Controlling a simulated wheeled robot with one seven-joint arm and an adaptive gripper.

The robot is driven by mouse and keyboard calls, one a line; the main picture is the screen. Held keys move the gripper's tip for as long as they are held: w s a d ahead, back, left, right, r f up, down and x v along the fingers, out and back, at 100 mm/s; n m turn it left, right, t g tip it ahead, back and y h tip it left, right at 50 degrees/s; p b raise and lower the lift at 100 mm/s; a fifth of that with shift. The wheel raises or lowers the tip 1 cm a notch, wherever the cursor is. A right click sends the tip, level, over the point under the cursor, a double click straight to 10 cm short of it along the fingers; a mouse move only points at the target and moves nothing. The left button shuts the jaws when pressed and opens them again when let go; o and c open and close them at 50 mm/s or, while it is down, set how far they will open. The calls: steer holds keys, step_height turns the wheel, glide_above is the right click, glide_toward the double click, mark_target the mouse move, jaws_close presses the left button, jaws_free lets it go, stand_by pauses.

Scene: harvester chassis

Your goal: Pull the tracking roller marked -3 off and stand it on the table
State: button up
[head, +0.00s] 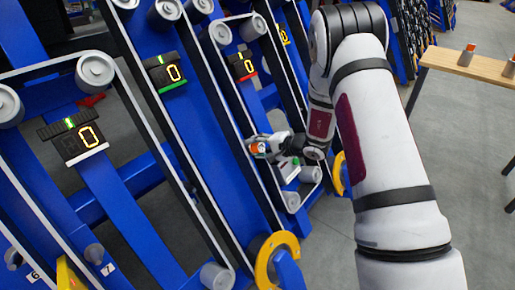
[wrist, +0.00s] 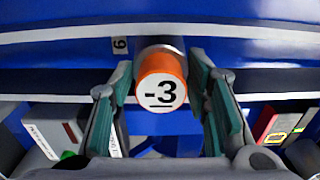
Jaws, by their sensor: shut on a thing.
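The tracking roller marked -3 (wrist: 162,82) has an orange rim and a white end face with "-3" on it. In the wrist view it points at the camera, with a grey shaft part behind it against the blue chassis. My gripper (wrist: 165,100) has its teal-lined fingers on the left and right of the roller. It is shut on the roller, which appears still at the chassis. In the head view the roller (head: 257,147) is a small orange spot at my gripper (head: 262,144). The table (head: 470,64) is wooden and stands at the upper right.
Small orange-and-grey pieces stand on the table (head: 468,54). Blue chassis beams with belts, grey rollers (head: 95,69) and displays reading 0 (head: 167,72) fill the left. A yellow hook-shaped part (head: 276,252) is below my gripper. Grey floor lies open at the right.

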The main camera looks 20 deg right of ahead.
steer(key=v, duration=1)
steer(key=shift+r+p, duration=0.2)
steer(key=shift+p, duration=0.1)
stand_by(1.6)
steer(key=shift+s, duration=0.1)
stand_by(0.6)
